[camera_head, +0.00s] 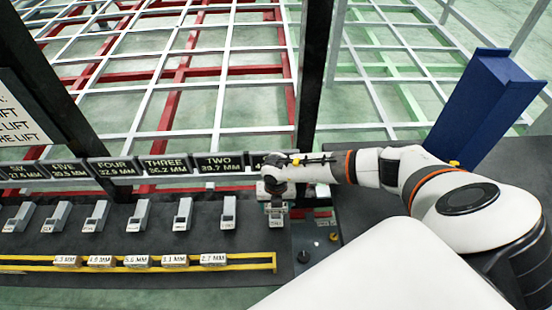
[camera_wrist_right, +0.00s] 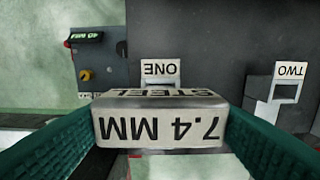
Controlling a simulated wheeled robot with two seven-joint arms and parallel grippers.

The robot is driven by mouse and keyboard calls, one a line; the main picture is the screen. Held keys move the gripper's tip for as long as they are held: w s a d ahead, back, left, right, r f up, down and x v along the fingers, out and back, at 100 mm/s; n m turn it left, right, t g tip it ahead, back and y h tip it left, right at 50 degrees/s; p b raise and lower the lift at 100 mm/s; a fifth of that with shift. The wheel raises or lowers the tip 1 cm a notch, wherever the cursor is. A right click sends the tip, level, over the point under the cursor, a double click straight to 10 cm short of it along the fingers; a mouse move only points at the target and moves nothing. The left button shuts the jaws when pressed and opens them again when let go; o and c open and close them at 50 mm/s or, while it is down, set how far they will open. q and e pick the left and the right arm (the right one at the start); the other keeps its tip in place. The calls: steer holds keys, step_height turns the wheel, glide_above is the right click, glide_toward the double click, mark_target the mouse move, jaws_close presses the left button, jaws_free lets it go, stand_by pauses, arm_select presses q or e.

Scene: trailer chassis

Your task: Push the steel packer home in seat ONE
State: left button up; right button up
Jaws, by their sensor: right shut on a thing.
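The steel packer (camera_wrist_right: 160,125) is a pale metal block marked STEEL and 7.4 MM, upside down in the right wrist view. My right gripper (camera_wrist_right: 163,120) is shut on it, with a teal finger at each end. Seat ONE (camera_wrist_right: 160,70), with a white label, shows just beyond the packer, which hides its lower part. I cannot tell whether the packer touches the seat. In the head view my right gripper (camera_head: 274,188) is over the right end of the seat row and largely covers seat ONE. My left gripper is not in view.
Seat TWO (camera_head: 228,212) and other seats run left. A yellow rack (camera_head: 150,270) with several marked blocks lies in front. A control box (camera_wrist_right: 97,55) with a display and knobs stands beside seat ONE. A dark post (camera_head: 315,70) and blue column (camera_head: 470,110) rise behind.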

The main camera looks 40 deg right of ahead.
steer(key=shift+r+p, duration=0.1)
steer(key=shift+p, duration=0.25)
stand_by(1.1)
steer(key=shift+f+b, duration=0.7)
steer(key=shift+f, duration=0.2)
steer(key=shift+a+f, duration=0.1)
steer(key=shift+f, duration=0.1)
